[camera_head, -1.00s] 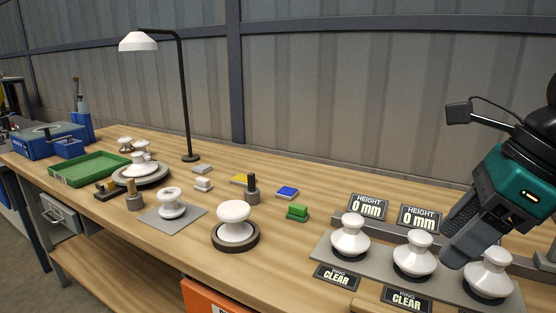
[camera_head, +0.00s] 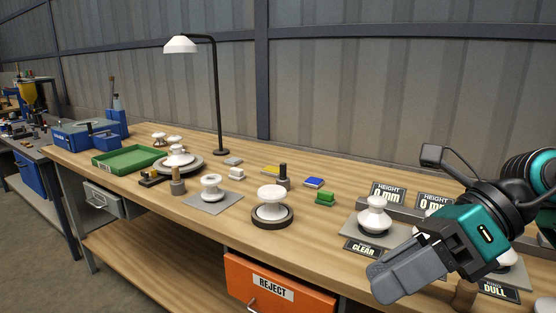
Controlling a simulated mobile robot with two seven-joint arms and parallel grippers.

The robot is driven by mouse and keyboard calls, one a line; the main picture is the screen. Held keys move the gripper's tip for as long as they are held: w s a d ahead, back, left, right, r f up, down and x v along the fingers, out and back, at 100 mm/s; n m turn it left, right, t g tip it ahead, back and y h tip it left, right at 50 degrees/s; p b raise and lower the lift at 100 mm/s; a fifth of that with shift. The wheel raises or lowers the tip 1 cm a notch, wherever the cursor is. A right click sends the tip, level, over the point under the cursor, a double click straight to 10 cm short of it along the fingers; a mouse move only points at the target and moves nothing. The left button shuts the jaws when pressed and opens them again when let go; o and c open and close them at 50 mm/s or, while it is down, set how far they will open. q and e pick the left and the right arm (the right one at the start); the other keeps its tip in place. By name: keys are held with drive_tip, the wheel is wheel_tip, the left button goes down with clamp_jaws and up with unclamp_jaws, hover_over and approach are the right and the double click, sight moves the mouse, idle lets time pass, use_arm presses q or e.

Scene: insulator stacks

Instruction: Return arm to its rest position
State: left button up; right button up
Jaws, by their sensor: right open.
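My right gripper (camera_head: 398,274) is at the lower right, in front of the grey station plate near the bench's front edge. It is empty, with its grey fingers pointing down and left. A white insulator (camera_head: 374,218) stands upright at the left end of the plate, with a "CLEAR" ring label (camera_head: 363,248) in front. The plate's middle is largely hidden behind my gripper. Another white insulator (camera_head: 510,275) shows partly at the right, behind a "DULL" label (camera_head: 497,291). My left gripper is not in view.
The wooden bench (camera_head: 330,240) holds a white insulator on a black ring (camera_head: 271,205), another on a grey pad (camera_head: 211,188), a green tray (camera_head: 128,159) and a black lamp (camera_head: 218,100). An orange "REJECT" drawer (camera_head: 275,290) is below the front edge.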

drive_tip(key=w+a+m+t+y, duration=0.3)
drive_tip(key=a+m+t+y, duration=0.1)
drive_tip(key=m+y, duration=0.7)
drive_tip(key=w+d+f+m+t+h, duration=0.3)
drive_tip(key=f+m+t+h, duration=0.2)
drive_tip(key=m+t, duration=0.4)
drive_tip(key=w+d+f+m+t+h, duration=0.25)
drive_tip(key=f+m+t+h, duration=0.35)
drive_tip(key=m, duration=0.6)
drive_tip(key=s+d+f+m+g+h, duration=0.1)
drive_tip(key=s+f+m+g+h, duration=0.2)
drive_tip(key=f, duration=1)
drive_tip(key=s+d+f+m+g+h, duration=0.2)
drive_tip(key=s+f+m+g+h, duration=0.2)
drive_tip(key=s+f+m, duration=0.6)
wheel_tip(320, 180, down, 4)
drive_tip(key=shift+s+d+f+h, duration=0.15)
drive_tip(key=shift+f+h, duration=0.05)
drive_tip(key=shift+h, duration=1)
drive_tip(key=shift+c, duration=0.3)
